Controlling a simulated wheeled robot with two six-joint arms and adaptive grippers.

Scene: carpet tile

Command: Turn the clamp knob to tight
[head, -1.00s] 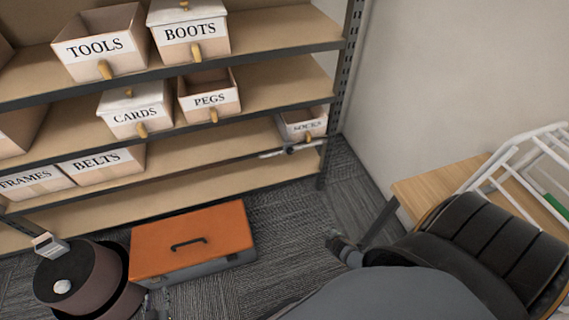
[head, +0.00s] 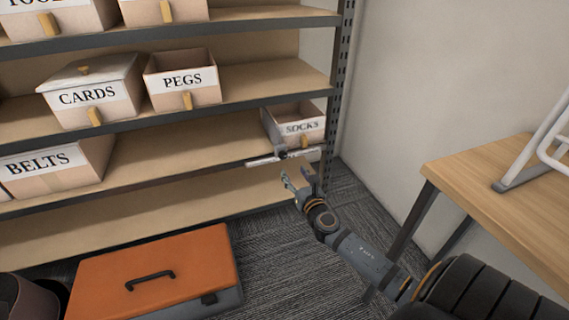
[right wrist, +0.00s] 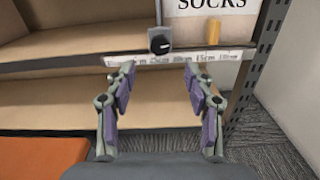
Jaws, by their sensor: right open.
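The clamp knob (right wrist: 159,44) is a small black round knob with a pale mark, on a grey clamp bar at the shelf edge, beside the SOCKS box. In the head view the clamp knob (head: 282,153) is small, just beyond the fingertips. A pale scale strip (right wrist: 190,59) runs along the shelf edge by it. My right gripper (head: 297,172) is open and empty, in front of and slightly below the knob, apart from it. In the right wrist view its purple-padded fingers (right wrist: 160,80) stand either side below the knob. My left gripper is out of view.
The SOCKS box (head: 303,121) stands right of the clamp on the shelf. A shelf upright (head: 339,85) is further right. A wooden table (head: 505,205) stands at the right. An orange toolbox (head: 155,275) lies on the carpet at lower left.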

